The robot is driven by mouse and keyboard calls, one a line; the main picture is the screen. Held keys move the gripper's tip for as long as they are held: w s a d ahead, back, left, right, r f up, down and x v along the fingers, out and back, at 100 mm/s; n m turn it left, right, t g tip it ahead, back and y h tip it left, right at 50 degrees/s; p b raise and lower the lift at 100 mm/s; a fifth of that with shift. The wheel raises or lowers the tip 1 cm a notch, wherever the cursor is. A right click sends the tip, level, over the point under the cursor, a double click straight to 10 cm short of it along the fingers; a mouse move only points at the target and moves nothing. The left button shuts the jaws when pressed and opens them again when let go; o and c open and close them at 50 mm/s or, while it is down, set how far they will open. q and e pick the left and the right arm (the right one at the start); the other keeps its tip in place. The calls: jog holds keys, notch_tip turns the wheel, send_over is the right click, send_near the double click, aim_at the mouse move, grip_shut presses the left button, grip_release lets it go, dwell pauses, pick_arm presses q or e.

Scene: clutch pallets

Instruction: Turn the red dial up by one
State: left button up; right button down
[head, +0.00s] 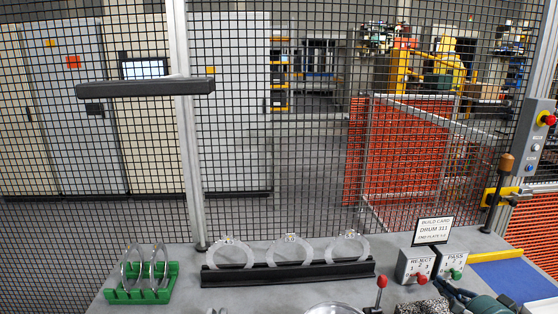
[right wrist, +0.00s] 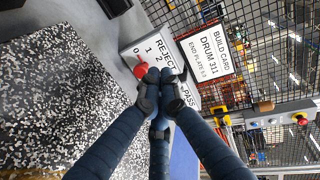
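The red dial (head: 421,279) is on the sloped white REJECT box (head: 407,266) at the right of the bench. In the right wrist view the red dial (right wrist: 141,70) shows just left of my fingertips, partly covered; its setting cannot be read. Printed figures, including 0 and 1, stand around it. My right gripper (head: 439,284) has its dark fingers drawn together beside the dial, near the PASS box (head: 447,258). In the right wrist view the gripper (right wrist: 161,88) shows nothing between its tips; whether it touches the dial cannot be told. My left gripper is out of view.
A green dial (head: 456,274) sits close right on the PASS box. A build card (head: 432,231) stands behind. A red-knobbed lever (head: 381,283) and a speckled black-and-white surface (right wrist: 60,95) are to the left. Rings stand in a black rack (head: 288,275) and a green rack (head: 140,296).

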aim_at(434, 300)
notch_tip(434, 300, down, 4)
jog(key=b, duration=0.2)
jog(key=shift+r+b, duration=0.2)
jog(key=shift+b, duration=0.2)
jog(key=shift+w+f+b, duration=0.25)
jog(key=shift+f+b, duration=0.2)
jog(key=shift+w+b, duration=0.35)
jog(key=shift+w, duration=0.25)
jog(key=shift+w+a+r+b, duration=0.1)
jog(key=shift+w+b, duration=0.1)
jog(key=shift+w, duration=0.7)
jog(key=shift+w+a+f+b, duration=0.1)
jog(key=shift+w+b, duration=0.05)
jog(key=shift+w, duration=0.8)
jog(key=shift+w+a+r+b, duration=0.1)
jog(key=shift+w+b, duration=0.1)
jog(key=shift+w, duration=0.7)
jog(key=shift+d+f, duration=0.1)
jog(key=shift+f, duration=0.2)
